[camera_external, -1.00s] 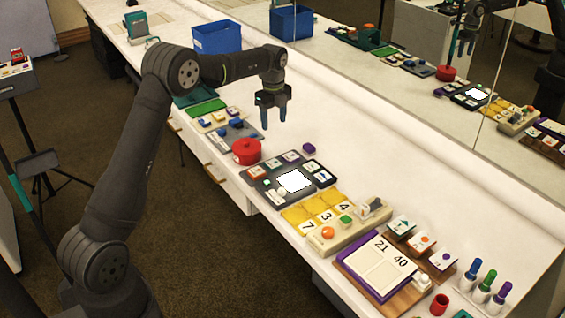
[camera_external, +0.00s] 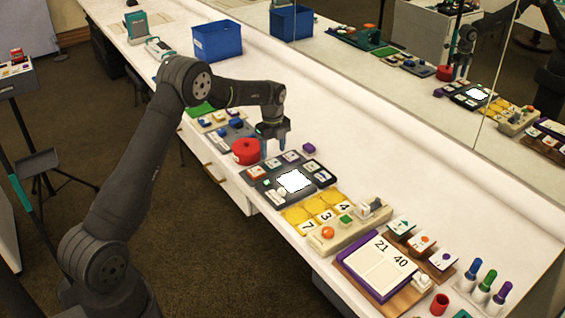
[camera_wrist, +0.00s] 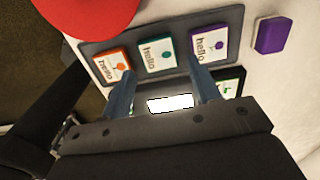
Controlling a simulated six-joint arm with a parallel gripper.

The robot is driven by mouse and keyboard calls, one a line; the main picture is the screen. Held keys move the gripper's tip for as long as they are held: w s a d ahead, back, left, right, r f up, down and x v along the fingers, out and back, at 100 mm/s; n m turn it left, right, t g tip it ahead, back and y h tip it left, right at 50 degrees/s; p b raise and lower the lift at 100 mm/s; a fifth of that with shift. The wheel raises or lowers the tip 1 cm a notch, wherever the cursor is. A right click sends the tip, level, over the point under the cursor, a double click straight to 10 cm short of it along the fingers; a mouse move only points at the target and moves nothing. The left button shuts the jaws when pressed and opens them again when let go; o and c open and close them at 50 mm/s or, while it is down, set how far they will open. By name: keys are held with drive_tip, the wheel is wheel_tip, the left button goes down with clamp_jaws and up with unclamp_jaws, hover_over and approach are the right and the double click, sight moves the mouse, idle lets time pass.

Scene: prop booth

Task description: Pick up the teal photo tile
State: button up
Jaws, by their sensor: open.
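The teal photo tile (camera_wrist: 157,55) is the middle one of three tiles in a row on a dark tray (camera_wrist: 232,20), between an orange tile (camera_wrist: 113,65) and a purple tile (camera_wrist: 208,43). It has a white face with a teal figure and writing. In the external view the teal tile (camera_external: 275,164) is just below my fingertips. My gripper (camera_external: 274,152) points down, open and empty. In the wrist view my gripper (camera_wrist: 160,88) has one finger towards the orange tile and the other towards the purple tile. The exact height gap cannot be told.
A red round pot (camera_external: 246,151) stands close on the left of the tray, and a small purple block (camera_external: 309,148) lies behind it. The white table behind is clear.

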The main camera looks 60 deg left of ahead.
sight(273, 163)
wheel_tip(273, 163, down, 5)
drive_tip(key=shift+s+d+r, duration=0.1)
drive_tip(key=shift+s, duration=0.05)
drive_tip(key=shift+c, duration=0.5)
drive_tip(key=c, duration=0.6)
drive_tip(key=shift+c, duration=0.3)
drive_tip(key=shift+r, duration=0.15)
